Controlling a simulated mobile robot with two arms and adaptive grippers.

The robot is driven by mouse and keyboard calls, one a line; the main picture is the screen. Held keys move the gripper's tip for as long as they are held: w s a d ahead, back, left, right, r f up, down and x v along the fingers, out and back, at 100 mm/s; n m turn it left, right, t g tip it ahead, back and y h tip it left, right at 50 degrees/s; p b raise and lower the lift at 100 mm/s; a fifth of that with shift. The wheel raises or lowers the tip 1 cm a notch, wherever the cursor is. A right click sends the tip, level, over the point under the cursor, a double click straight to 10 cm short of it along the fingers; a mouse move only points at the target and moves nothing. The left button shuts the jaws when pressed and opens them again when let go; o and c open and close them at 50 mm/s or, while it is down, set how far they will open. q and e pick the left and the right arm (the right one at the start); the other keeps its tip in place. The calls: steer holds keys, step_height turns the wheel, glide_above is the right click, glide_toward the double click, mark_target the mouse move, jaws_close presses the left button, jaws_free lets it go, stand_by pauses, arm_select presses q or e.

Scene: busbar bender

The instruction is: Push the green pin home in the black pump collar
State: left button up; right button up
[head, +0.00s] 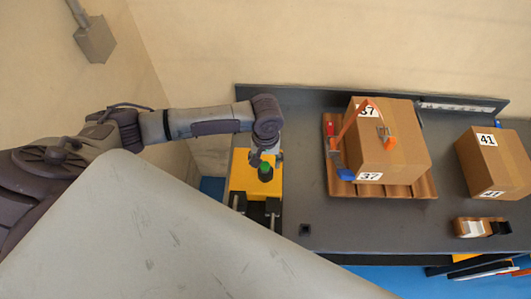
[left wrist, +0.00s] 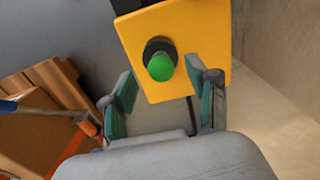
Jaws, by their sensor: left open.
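The green pin (head: 265,169) stands up from the yellow block at the left end of the dark bench. In the left wrist view the green pin (left wrist: 160,67) sits in a round black collar (left wrist: 153,47) on the yellow plate (left wrist: 185,25). How deep it sits I cannot tell. My left gripper (left wrist: 160,98) is open, its two green-padded fingers apart and empty, with the pin beyond and between their tips. In the head view my left gripper (head: 262,155) is right by the pin, partly hidden by my wrist. My right gripper is not in view.
Another box marked 41 (head: 490,165) stands at the right. Bare bench (head: 300,160) lies between block and pallet.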

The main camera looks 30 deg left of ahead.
mark_target(265, 163)
arm_select(q)
step_height(265, 163, up, 10)
stand_by(0.3)
steer(key=shift+f, duration=0.1)
stand_by(0.4)
